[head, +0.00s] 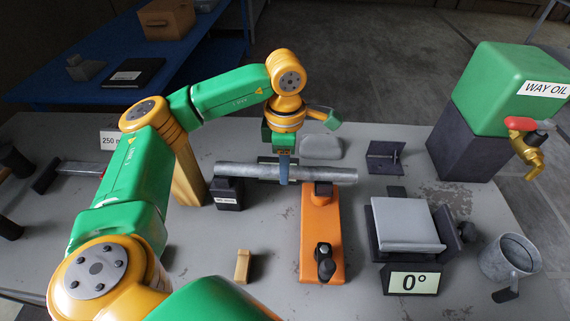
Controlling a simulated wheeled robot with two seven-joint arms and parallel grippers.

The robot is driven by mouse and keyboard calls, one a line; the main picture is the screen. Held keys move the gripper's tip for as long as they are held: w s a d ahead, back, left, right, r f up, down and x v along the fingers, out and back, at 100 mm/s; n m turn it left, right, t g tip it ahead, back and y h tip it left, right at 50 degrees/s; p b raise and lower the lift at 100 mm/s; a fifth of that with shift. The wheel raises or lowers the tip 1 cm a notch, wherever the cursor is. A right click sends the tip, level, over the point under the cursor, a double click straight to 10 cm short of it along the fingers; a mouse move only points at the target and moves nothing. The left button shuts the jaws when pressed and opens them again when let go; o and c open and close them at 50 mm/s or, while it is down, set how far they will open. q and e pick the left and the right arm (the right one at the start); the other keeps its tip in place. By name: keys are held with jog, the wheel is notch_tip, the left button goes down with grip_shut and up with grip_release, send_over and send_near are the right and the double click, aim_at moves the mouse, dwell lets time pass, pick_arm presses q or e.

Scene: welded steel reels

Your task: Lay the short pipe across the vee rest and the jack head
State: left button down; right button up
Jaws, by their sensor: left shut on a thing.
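The short pipe (240,170) is a grey metal tube lying roughly level, left to right, at mid-table. My left gripper (284,178) comes down from above and is shut on the pipe near its middle. The pipe's left end is over a dark block with a white label (228,197), which looks like the vee rest; its top is partly hidden by the pipe. Right of the gripper, the pipe passes above or behind the dark-topped end of an orange body (321,235), possibly the jack. I cannot tell whether the pipe touches either support. My right gripper is not in view.
A tilting plate (408,225) with a 0° sign stands at right. A green oil tank (515,85) with a brass tap is behind it, and a metal cup (508,257) is at front right. A small wooden block (243,266) lies in front. A tan post (187,175) stands left.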

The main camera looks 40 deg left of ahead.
pick_arm(q)
jog(key=shift+f, duration=0.35)
dwell(0.4)
jog(key=shift+c, duration=2.2)
grip_release()
jog(key=shift+r, duration=0.1)
notch_tip(320, 180, up, 7)
jog(key=p, duration=0.5)
jog(key=shift+s, duration=0.1)
